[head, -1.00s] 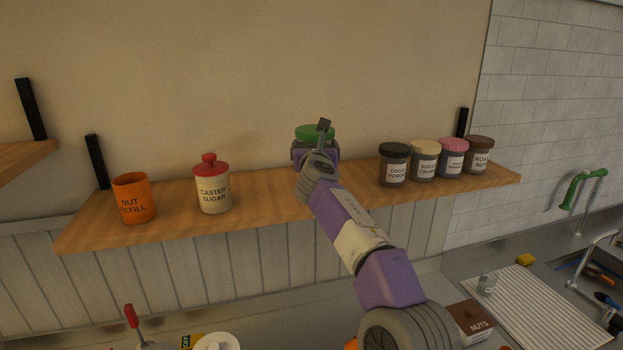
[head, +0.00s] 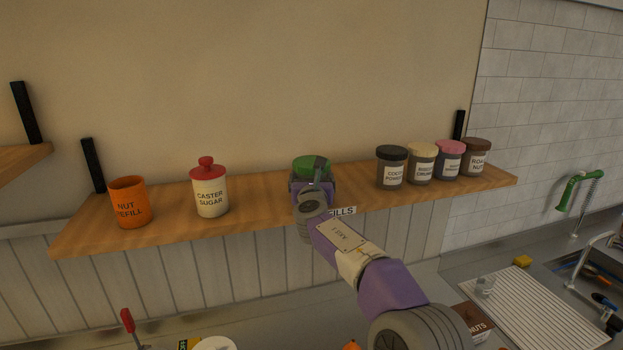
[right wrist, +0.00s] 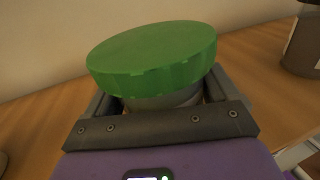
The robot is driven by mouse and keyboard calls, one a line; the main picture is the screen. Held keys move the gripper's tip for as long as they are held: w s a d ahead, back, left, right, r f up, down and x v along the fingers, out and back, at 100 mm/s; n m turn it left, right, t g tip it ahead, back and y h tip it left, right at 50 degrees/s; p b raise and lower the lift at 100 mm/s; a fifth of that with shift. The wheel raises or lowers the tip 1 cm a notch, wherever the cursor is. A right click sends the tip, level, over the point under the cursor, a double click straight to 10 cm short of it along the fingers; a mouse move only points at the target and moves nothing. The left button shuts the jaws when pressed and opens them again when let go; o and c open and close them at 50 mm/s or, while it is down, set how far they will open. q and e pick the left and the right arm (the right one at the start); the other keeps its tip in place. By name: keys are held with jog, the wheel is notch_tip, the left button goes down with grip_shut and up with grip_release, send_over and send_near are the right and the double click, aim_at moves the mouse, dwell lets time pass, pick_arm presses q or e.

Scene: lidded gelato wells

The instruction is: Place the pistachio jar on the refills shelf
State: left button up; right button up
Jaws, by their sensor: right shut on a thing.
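The pistachio jar, with a green lid (head: 311,163), is over the middle of the wooden refills shelf (head: 260,206). My right gripper (head: 312,186) is shut on it, with a dark finger on each side. In the right wrist view the green lid (right wrist: 152,62) stands above the fingers (right wrist: 160,125), and the jar looks upright or slightly tilted. The gripper hides most of the jar's body and its base, so I cannot tell whether it touches the shelf. A label ending in "ILLS" (head: 343,211) shows on the shelf's front edge. My left gripper is not in view.
An orange nut refill cup (head: 130,203) and a red-lidded caster sugar jar (head: 210,190) stand on the shelf to the left. Several jars, including a black-lidded cocoa powder jar (head: 391,168), stand to the right. Shelf space is free on both sides of the held jar.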

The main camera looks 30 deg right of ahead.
jog(key=o, duration=1)
jog(key=shift+o, duration=0.5)
jog(key=shift+r, duration=0.1)
jog(key=shift+s+a, duration=0.2)
jog(key=shift+s, duration=0.1)
jog(key=b+v, duration=0.4)
jog(key=v, duration=0.7)
jog(key=shift+s, duration=0.2)
